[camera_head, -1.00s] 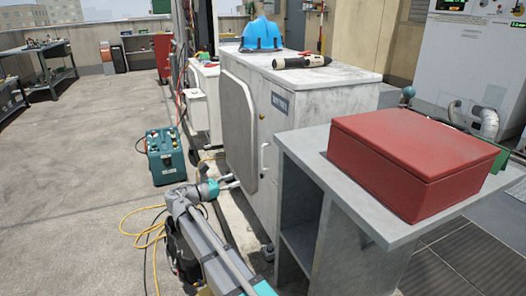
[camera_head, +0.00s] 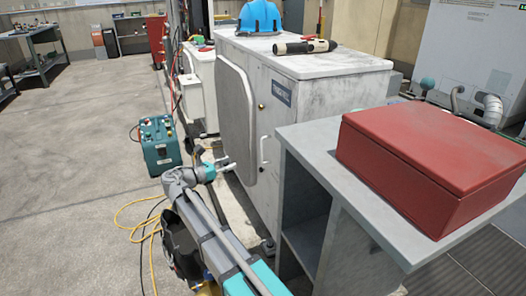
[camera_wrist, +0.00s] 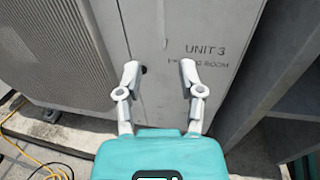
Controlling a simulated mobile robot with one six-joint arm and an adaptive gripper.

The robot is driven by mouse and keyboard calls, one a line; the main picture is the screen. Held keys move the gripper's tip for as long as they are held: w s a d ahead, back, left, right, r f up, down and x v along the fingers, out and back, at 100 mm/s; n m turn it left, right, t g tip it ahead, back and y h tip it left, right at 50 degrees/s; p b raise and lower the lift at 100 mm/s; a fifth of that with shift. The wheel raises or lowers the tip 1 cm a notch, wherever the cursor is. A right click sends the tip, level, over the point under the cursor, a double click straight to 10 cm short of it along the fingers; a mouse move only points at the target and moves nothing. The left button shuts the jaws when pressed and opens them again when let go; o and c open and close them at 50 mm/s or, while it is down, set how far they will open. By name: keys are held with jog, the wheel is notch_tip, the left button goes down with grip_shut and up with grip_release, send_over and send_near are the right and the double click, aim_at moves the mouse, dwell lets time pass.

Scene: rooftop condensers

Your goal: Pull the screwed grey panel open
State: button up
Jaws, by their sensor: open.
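The grey panel (camera_head: 273,125) is on the side of the weathered condenser unit. It has a pale vertical handle (camera_head: 264,152) and a brass-coloured round fitting (camera_head: 261,107). In the wrist view the panel (camera_wrist: 215,28) bears the words "UNIT 3" and a partly blocked second line. A small dark round spot (camera_wrist: 144,70) shows just right of the left fingertip. My gripper (camera_head: 227,164) is low beside the unit, left of the handle. In the wrist view my gripper (camera_wrist: 159,78) is open and empty, fingers spread toward the panel. Contact cannot be told.
A grille (camera_head: 236,120) bulges from the unit left of the panel. A grey stand (camera_head: 300,150) with a red box (camera_head: 430,165) is close on the right. A teal machine (camera_head: 159,144) and yellow cable (camera_head: 135,225) are on the floor at left. Open floor lies farther left.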

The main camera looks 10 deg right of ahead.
aim_at(262, 160)
jog(key=x, duration=1.3)
jog(key=shift+w+d, duration=0.1)
jog(key=shift+d, duration=0.3)
grip_shut()
